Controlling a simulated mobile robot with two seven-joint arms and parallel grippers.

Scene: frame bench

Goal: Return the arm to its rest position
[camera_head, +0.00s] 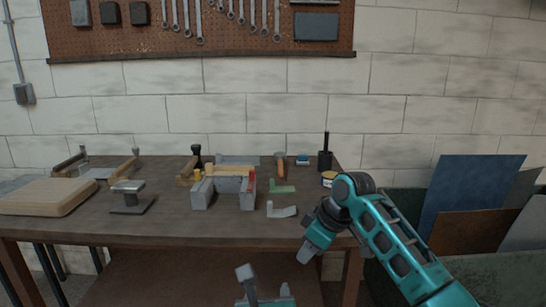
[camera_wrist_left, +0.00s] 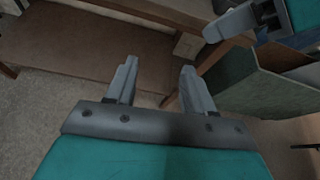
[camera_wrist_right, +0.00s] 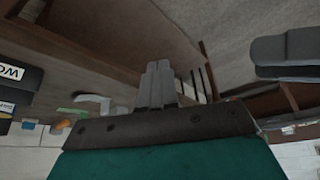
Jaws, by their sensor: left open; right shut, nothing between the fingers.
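My left gripper (camera_head: 265,286) is low in front of the bench, at the bottom edge of the head view. In the left wrist view its fingers (camera_wrist_left: 158,78) stand wide apart with nothing between them. My right gripper (camera_head: 307,255) hangs at the front right edge of the bench, pointing down. In the right wrist view its fingers (camera_wrist_right: 157,82) are together and empty. The right arm (camera_head: 385,235) comes in from the lower right, bent at a raised joint. The wooden bench (camera_head: 160,222) is behind both grippers. Neither gripper touches anything that I can see.
On the bench are grey blocks with a wooden strip (camera_head: 228,171), a grey bracket (camera_head: 282,211), a green bracket (camera_head: 282,189), a wooden board (camera_head: 45,196) and a black stand (camera_head: 130,208). Panels (camera_head: 470,190) lean at right. A pegboard (camera_head: 150,42) hangs behind.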

